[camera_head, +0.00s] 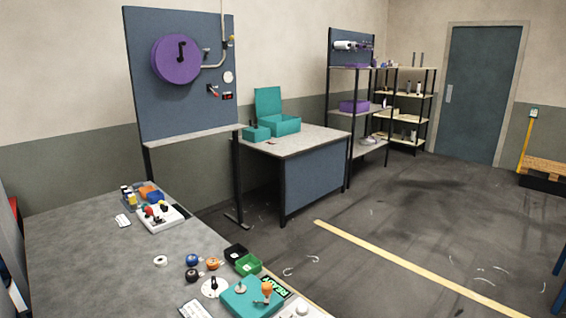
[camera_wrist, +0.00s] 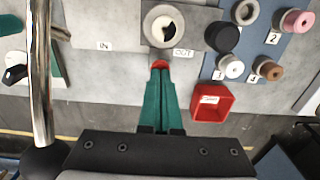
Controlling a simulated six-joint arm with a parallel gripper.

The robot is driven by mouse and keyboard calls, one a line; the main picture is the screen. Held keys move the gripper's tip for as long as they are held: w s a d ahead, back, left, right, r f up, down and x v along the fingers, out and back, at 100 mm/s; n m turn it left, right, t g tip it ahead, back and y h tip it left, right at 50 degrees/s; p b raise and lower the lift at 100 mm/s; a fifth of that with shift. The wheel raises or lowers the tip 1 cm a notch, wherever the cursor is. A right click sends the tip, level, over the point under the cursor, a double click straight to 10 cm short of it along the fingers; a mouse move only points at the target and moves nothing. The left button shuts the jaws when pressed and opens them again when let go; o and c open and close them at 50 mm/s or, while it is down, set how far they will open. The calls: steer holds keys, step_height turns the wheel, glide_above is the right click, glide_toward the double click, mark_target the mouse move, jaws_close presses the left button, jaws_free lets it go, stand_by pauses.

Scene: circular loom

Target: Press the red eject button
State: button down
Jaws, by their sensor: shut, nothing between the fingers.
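In the wrist view, a small round red button (camera_wrist: 160,64) sits on the light grey surface, just below a round grey ring fitting (camera_wrist: 162,24) with a dark opening and something white inside. My gripper (camera_wrist: 160,70) has two teal fingers shut together, with nothing between them. Its tips are over the lower part of the red button in the picture and hide some of it. I cannot tell whether they touch it or whether it is pressed in. My gripper is not seen in the head view.
In the wrist view, an "OUT" label (camera_wrist: 183,53) and an "IN" label (camera_wrist: 104,45) flank the fitting. A red bin (camera_wrist: 212,102) stands close right of my fingers. Numbered spools (camera_wrist: 268,70) stand further right. A shiny upright rod (camera_wrist: 41,80) is at left.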

steer(key=shift+f, duration=0.1)
steer(key=shift+f, duration=1.35)
steer(key=shift+r, duration=3.05)
